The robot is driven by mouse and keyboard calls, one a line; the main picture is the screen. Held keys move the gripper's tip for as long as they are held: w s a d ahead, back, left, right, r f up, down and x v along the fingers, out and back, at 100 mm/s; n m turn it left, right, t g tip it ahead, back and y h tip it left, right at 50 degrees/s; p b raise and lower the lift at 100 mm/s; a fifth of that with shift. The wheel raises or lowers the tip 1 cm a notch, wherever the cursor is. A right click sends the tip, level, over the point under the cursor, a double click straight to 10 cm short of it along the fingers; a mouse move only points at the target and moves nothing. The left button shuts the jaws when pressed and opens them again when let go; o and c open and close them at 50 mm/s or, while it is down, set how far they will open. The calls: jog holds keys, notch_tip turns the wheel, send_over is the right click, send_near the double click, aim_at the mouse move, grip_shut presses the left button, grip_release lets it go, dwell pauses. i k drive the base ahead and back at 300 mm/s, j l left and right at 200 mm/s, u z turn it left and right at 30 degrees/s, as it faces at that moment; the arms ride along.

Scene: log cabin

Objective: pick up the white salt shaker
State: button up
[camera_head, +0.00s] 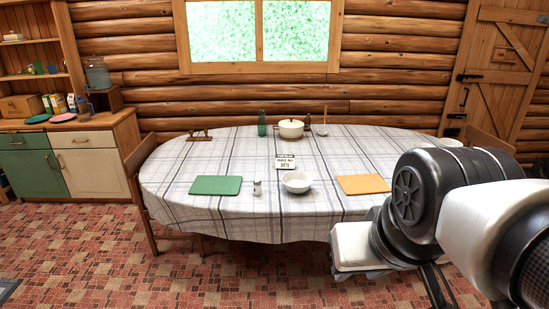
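The white salt shaker (257,188) is small and stands upright near the front edge of the table. It is between the green mat (216,185) on its left and a white bowl (296,182) on its right. My arm comes in from the right, and its end, a pale block (358,246), is in front of the table's front right edge. It is well apart from the shaker, to its right and nearer to me. The fingers cannot be made out, so I cannot tell whether my gripper is open or shut.
The oval table (235,215) has a checked cloth. A small sign (285,163), a green bottle (262,124), a lidded pot (291,129) and an orange mat (363,184) are on it. Chairs stand at both ends. A cabinet (92,160) is at the left. Floor is clear in front.

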aim_at(257, 188)
jog(key=i+j+u, duration=0.25)
jog(key=i, duration=0.8)
jog(key=i+j+u, duration=0.1)
jog(key=i+u, duration=0.2)
jog(key=i, duration=0.8)
